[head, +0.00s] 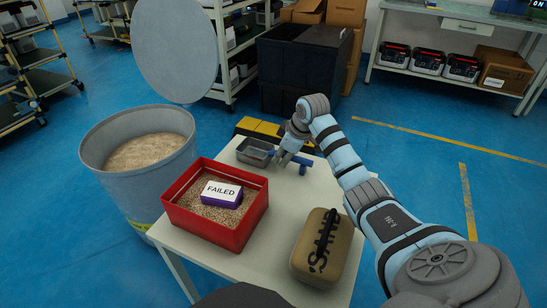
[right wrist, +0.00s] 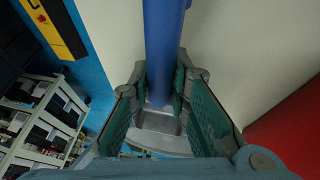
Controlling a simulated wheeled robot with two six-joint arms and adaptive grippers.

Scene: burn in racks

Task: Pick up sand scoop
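The sand scoop has a grey metal pan (head: 254,152) and a blue handle (head: 303,161). In the head view it is at the far edge of the white table, with the pan left of my right gripper (head: 284,159). In the right wrist view the blue handle (right wrist: 164,45) runs between the fingers of my right gripper (right wrist: 164,88). The finger pads appear to press on it from both sides. The pan (right wrist: 158,128) shows beyond them, partly hidden. I cannot tell whether the pan touches the table. My left gripper is not in view.
A red box (head: 238,238) of granular material holds a purple block labelled FAILED (head: 221,193). A tan case (head: 327,256) lies right of it on the table (head: 268,262). A sand-filled drum (head: 110,185) stands left. A yellow-and-black thing (head: 262,130) is behind the table.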

